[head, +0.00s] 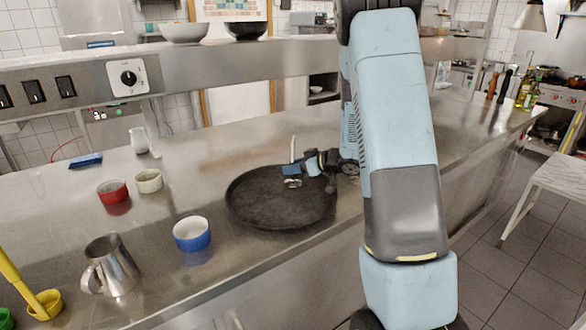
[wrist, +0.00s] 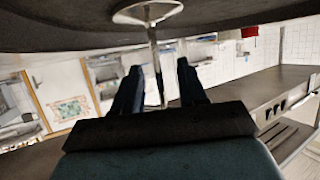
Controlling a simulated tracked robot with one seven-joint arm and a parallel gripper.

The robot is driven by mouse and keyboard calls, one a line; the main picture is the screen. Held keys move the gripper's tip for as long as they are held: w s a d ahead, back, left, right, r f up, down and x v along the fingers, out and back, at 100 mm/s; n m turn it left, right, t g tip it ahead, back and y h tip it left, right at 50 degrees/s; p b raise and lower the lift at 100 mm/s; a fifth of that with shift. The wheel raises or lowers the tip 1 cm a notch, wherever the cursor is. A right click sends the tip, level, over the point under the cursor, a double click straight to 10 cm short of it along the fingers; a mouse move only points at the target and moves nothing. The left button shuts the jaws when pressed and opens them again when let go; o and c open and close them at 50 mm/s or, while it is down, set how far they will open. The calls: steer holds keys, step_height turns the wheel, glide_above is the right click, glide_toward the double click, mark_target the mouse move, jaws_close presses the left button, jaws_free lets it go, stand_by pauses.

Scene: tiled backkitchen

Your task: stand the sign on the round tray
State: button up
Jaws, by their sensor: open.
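The round tray (head: 255,212) is a wide dark disc lying on the steel counter; its dark surface spans the top of the wrist view (wrist: 60,32). The sign (head: 292,150) has a thin pale stem and a small round metal base, and it looks upright over the back right part of the tray. In the wrist view its base (wrist: 147,12) is against the tray surface, with no clear gap. My gripper (head: 292,170) comes in from the right, low over the tray. Its fingers (wrist: 159,68) are open, one on each side of the stem. They hide part of the sign in the head view.
Left of the tray stand a blue cup (head: 192,235), a steel jug (head: 111,266), a red cup (head: 112,191) and a cream cup (head: 149,181). A white jug (head: 139,141) and a blue block (head: 86,160) are further back. The counter behind the tray is clear.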

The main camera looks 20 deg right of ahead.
steer(key=v, duration=1.1)
step_height(320, 180, up, 10)
steer(key=d+m+t+h, duration=0.3)
steer(key=h, duration=0.3)
steer(key=s+r+m+h, duration=0.3)
steer(key=s+r+h, duration=0.2)
steer(key=r, duration=0.1)
steer(key=s+a+m+g, duration=0.1)
steer(key=s+a+g, duration=0.2)
steer(key=s, duration=0.9)
steer(key=s+a+m+g+y, duration=0.1)
steer(key=s+a+m+g, duration=0.1)
steer(key=s+a, duration=0.6)
steer(key=s+g, duration=0.1)
steer(key=s, duration=0.4)
steer(key=shift+a+g+y, duration=0.15)
steer(key=shift+g+y, duration=0.15)
steer(key=shift+g, duration=0.1)
